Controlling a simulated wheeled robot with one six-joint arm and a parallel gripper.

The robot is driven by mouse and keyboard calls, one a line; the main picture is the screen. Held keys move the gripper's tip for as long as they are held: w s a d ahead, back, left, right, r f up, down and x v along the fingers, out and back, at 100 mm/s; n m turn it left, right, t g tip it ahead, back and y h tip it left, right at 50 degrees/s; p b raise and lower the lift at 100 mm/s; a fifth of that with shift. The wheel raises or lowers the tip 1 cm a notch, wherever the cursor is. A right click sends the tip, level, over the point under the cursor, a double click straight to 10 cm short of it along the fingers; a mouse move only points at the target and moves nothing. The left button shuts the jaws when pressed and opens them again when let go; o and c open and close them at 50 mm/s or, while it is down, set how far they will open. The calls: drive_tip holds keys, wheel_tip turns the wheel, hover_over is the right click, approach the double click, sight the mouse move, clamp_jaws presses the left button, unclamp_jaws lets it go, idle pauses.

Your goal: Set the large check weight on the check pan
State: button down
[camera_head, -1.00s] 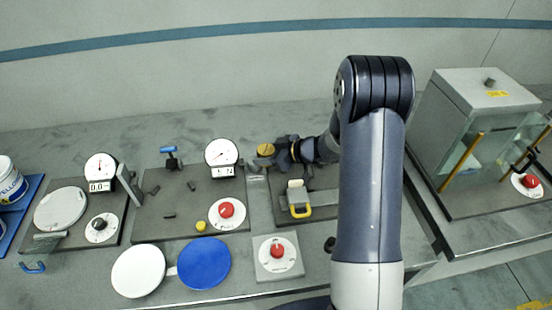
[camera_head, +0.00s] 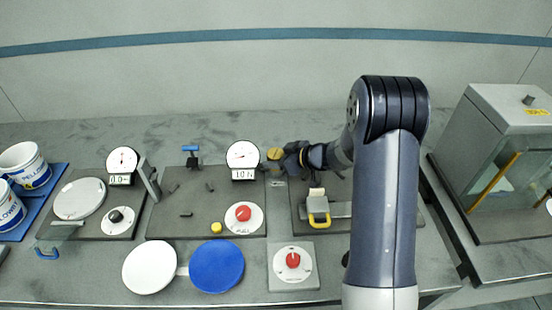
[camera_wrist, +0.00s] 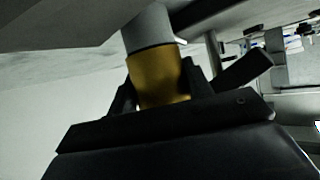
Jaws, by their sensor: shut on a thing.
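My gripper (camera_head: 284,156) is shut on a brass-yellow cylinder, the large check weight (camera_head: 275,153), behind the middle boards. In the wrist view the weight (camera_wrist: 158,77) sits between the two jaws, with a grey part adjoining its far end. A smaller yellow knob-like piece (camera_head: 216,227) stands on the middle board. A round pale pan (camera_head: 80,198), which looks like the check pan, lies on the left board beside a dial (camera_head: 122,161) and is empty. My gripper is well to the right of that pan.
A second dial (camera_head: 242,156) stands just left of my gripper. An upright grey plate (camera_head: 149,179) stands between the left and middle boards. White (camera_head: 150,267) and blue (camera_head: 217,267) discs lie in front. Labelled tubs (camera_head: 25,165) are at far left, a glass-sided cabinet (camera_head: 510,150) at right.

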drive_tip(key=c, duration=0.7)
unclamp_jaws()
drive_tip(key=shift+f, duration=0.1)
drive_tip(key=shift+o, duration=0.2)
drive_tip(key=b+v, duration=0.1)
drive_tip(key=v, duration=1.1)
